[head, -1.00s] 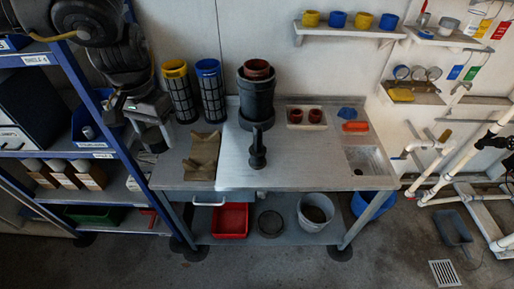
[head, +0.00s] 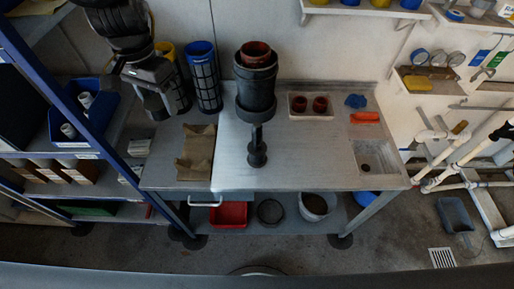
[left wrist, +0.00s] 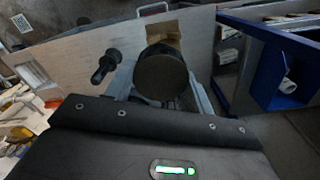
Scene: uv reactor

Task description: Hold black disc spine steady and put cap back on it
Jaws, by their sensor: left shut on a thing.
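My left gripper (head: 158,98) is above the bench's back left, apart from the spine, in front of the yellow-rimmed cage. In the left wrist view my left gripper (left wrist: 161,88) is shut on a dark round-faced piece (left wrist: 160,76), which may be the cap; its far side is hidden. My right gripper is not in view.
A tall black housing (head: 256,90) with a red-brown cup stands behind the spine. A blue-rimmed cage (head: 208,85) is left of it. A brown cloth (head: 196,152) lies front left. A sink (head: 376,157) is right. Bench (head: 310,165) right of the spine is clear.

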